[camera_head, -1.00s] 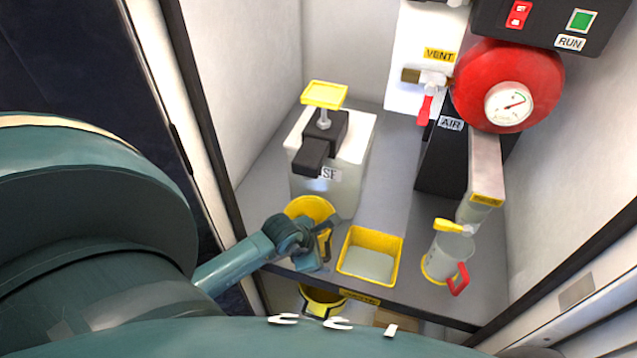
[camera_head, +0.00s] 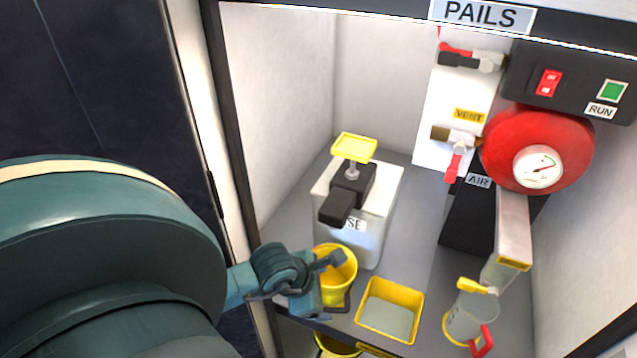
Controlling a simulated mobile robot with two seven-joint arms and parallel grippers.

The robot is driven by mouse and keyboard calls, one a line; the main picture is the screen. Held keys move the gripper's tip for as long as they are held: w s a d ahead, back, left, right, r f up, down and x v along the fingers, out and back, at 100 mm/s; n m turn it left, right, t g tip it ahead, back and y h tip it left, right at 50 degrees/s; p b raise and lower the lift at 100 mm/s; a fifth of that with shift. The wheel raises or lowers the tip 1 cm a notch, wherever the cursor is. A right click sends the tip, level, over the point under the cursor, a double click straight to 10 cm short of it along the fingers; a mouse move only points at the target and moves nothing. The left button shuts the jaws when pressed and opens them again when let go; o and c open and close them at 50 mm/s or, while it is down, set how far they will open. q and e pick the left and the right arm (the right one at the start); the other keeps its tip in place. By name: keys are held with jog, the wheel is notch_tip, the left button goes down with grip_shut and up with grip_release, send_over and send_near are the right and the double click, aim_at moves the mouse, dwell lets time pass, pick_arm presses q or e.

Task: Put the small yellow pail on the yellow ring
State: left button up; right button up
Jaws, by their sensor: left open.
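The small yellow pail (camera_head: 345,262) stands on the grey counter in front of the white dosing box, its open mouth up and a dark handle at its right front. My left gripper (camera_head: 326,281) is open at the pail's left front and hides part of its wall. One finger overlaps the pail's mouth in the picture; I cannot tell whether it touches. A yellow band (camera_head: 449,329) shows around the foot of the clear jug at right; I cannot tell whether this is the yellow ring. My right gripper is not in view.
A yellow tray (camera_head: 361,322) lies right of the pail. The clear jug (camera_head: 466,316) with a red handle stands under the metal spout. The white box (camera_head: 378,225) stands close behind the pail. Another yellow pail (camera_head: 338,346) shows below the counter edge.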

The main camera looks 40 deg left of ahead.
pick_arm(q)
jog(key=s+d+r+n+t+h, duration=0.1)
jog(key=d+r+n+h, duration=0.25)
jog(key=d, duration=0.35)
jog(key=s+d+r+n+t+h, duration=0.1)
jog(key=d+r+n+h, duration=0.1)
jog(key=d+h, duration=0.4)
notch_tip(320, 180, up, 7)
jog(key=w+d+n+t, duration=0.3)
jog(key=n+t, duration=0.3)
jog(key=n, duration=0.6)
jog(key=s+f+n+g+y, duration=0.1)
jog(key=f+n, duration=0.5)
jog(key=n, duration=0.6)
jog(key=s+a+f+n+g+y, duration=0.1)
jog(key=s+f+n+y, duration=0.2)
jog(key=n, duration=0.9)
notch_tip(320, 180, down, 4)
jog(key=shift+r+g+y, duration=0.25)
jog(key=shift+g+y, duration=0.15)
jog(key=shift+y, duration=0.85)
jog(key=shift+s+a, duration=0.1)
